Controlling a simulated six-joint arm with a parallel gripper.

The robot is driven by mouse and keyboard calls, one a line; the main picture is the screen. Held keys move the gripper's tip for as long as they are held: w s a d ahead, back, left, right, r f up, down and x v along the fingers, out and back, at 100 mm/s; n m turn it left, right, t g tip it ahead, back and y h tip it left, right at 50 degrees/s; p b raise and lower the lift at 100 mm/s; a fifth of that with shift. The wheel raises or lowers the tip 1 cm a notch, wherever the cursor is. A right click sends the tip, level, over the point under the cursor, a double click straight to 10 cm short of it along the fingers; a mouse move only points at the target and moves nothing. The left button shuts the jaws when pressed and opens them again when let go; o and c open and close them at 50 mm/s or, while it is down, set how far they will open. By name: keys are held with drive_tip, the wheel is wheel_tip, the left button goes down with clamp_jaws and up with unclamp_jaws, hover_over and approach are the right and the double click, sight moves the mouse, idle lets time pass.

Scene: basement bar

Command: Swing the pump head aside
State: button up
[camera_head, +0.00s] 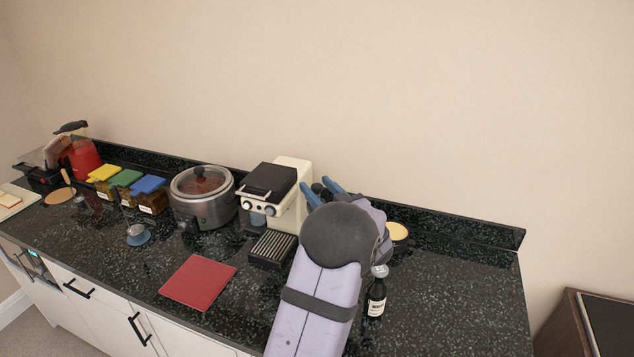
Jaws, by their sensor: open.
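My gripper (318,188) is open, with two blue fingers spread apart, beside the right side of the cream coffee machine. Dark rounded shapes (321,190) show between and behind the fingers; I cannot tell what they are or whether the fingers touch them. I cannot clearly make out which part is a pump head. My arm hides much of the counter behind and below the gripper.
The coffee machine (292,180) with its drip tray (272,249) stands left of my gripper. Further left are a slow cooker (203,206), lidded boxes and a red blender (82,155). A red board (199,282) lies in front. The right counter (455,295) is clear.

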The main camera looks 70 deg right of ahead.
drive_tip(key=shift+w+d, duration=0.3)
drive_tip(key=shift+c, duration=0.3)
clamp_jaws()
drive_tip(key=shift+n+t+y, duration=0.5)
drive_tip(key=shift+y, duration=0.1)
drive_tip(key=n+t+y, duration=0.2)
drive_tip(key=n+y, duration=0.1)
drive_tip(key=y, duration=0.1)
drive_tip(key=shift+s+p, duration=0.1)
drive_tip(key=shift+p, duration=0.25)
drive_tip(key=shift+n+t+y, duration=0.6)
drive_tip(key=shift+n+y, duration=0.4)
drive_tip(key=shift+y, duration=0.5)
drive_tip(key=shift+n+y+b, duration=0.5)
drive_tip(key=shift+n+y, duration=0.3)
drive_tip(key=shift+y, duration=0.5)
